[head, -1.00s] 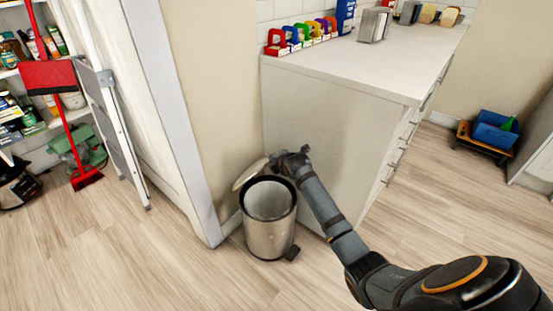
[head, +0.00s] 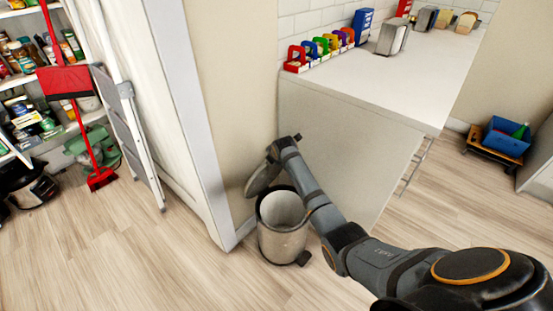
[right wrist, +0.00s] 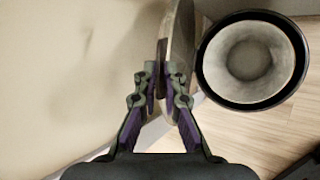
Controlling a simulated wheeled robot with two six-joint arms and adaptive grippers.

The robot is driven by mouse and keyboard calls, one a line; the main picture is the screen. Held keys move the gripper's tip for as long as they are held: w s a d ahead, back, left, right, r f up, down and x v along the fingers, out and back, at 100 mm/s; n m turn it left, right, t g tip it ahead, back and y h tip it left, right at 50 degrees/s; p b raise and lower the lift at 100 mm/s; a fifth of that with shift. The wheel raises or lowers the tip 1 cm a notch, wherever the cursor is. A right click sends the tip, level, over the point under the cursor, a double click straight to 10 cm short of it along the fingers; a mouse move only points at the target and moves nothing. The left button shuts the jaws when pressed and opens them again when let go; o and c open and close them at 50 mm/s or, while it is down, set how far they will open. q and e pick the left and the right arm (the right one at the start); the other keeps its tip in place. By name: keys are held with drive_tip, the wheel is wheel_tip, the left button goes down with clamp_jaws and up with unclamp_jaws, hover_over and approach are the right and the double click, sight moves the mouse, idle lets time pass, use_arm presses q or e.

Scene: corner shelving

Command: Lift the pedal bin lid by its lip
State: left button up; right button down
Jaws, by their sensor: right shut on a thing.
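The pedal bin (head: 281,238) stands on the floor by the wall corner, a metal cylinder with a dark rim and its mouth open. Its lid (head: 263,176) is raised and tilted steeply behind the mouth, near the wall. In the right wrist view the lid (right wrist: 181,48) shows nearly edge-on between the fingers, left of the open bin (right wrist: 250,62). My right gripper (right wrist: 163,88) is shut on the lid's edge; in the head view the gripper (head: 272,150) is partly hidden at the lid's top. The pedal (head: 303,258) is at the bin's lower right. My left gripper is not in view.
A white counter (head: 345,145) stands right behind the bin, with colored items (head: 320,50) on top. A white-framed wall edge (head: 215,190) is close on the left. A stepladder (head: 128,130) and red broom (head: 100,178) stand farther left. Floor in front is clear.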

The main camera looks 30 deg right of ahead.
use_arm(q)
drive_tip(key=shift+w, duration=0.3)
use_arm(e)
drive_tip(key=shift+w+a+r, duration=0.15)
drive_tip(key=shift+w, duration=0.25)
drive_tip(key=shift+w+a+r, duration=0.15)
drive_tip(key=shift+w, duration=0.25)
drive_tip(key=c, duration=1.5)
unclamp_jaws()
drive_tip(key=shift+c, duration=0.2)
drive_tip(key=v, duration=1.2)
drive_tip(key=shift+s+f, duration=0.1)
